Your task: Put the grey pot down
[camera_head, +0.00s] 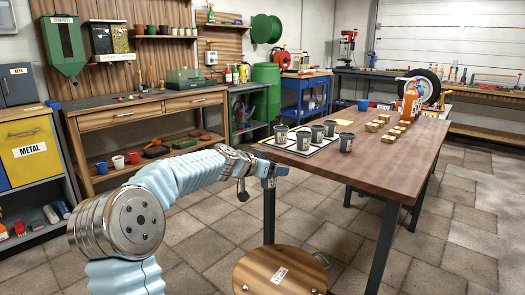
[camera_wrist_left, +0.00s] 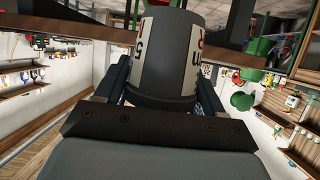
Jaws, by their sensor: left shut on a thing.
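In the left wrist view a dark grey pot (camera_wrist_left: 168,62) with white labels and dark lettering stands large between the two fingers. My left gripper (camera_wrist_left: 160,85) is shut on this pot. In the head view my left gripper (camera_head: 268,172) is at the near left end of the wooden table. My right gripper is not in view.
The wooden table (camera_head: 395,170) has bare room at its front and right. A round wooden stool (camera_head: 270,278) is below the near end. A workbench (camera_head: 130,112) stands at the left wall.

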